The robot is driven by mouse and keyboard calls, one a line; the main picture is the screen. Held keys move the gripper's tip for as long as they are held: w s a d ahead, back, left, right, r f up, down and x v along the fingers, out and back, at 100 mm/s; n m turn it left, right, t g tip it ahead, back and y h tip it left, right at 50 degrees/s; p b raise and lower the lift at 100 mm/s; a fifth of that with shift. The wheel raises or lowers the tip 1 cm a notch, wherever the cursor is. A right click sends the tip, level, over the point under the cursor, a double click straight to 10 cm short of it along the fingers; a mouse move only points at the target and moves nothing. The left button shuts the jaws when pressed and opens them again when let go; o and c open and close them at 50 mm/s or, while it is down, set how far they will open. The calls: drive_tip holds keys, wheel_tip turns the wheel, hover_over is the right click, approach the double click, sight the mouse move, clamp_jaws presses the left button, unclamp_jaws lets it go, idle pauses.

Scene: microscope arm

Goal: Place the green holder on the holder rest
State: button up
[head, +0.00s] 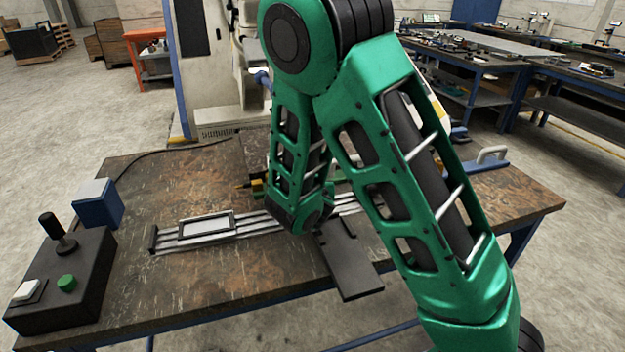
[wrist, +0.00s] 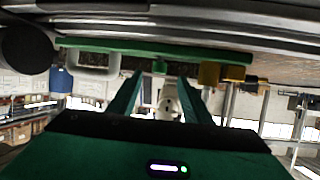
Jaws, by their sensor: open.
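In the head view a green and yellow part (head: 258,188) shows at the table's back, mostly hidden behind my arm. My gripper (wrist: 160,80) is open in the wrist view. Its two green fingers point at the bar, and the knob lies near the gap between their tips; contact cannot be told. My arm hides the gripper in the head view. I cannot tell which part is the holder rest.
A silver rail with a framed slide (head: 208,226) lies across the table (head: 200,285). A dark plate (head: 350,265) is right of it. A joystick box (head: 60,280) and blue block (head: 97,203) stand left. A grey handle (head: 491,155) is back right. The front table is clear.

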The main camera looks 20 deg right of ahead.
drive_tip(key=shift+r+x, duration=0.2)
drive_tip(key=shift+x, duration=2.8)
drive_tip(key=shift+w+d, duration=0.1)
drive_tip(key=shift+r, duration=0.1)
clamp_jaws()
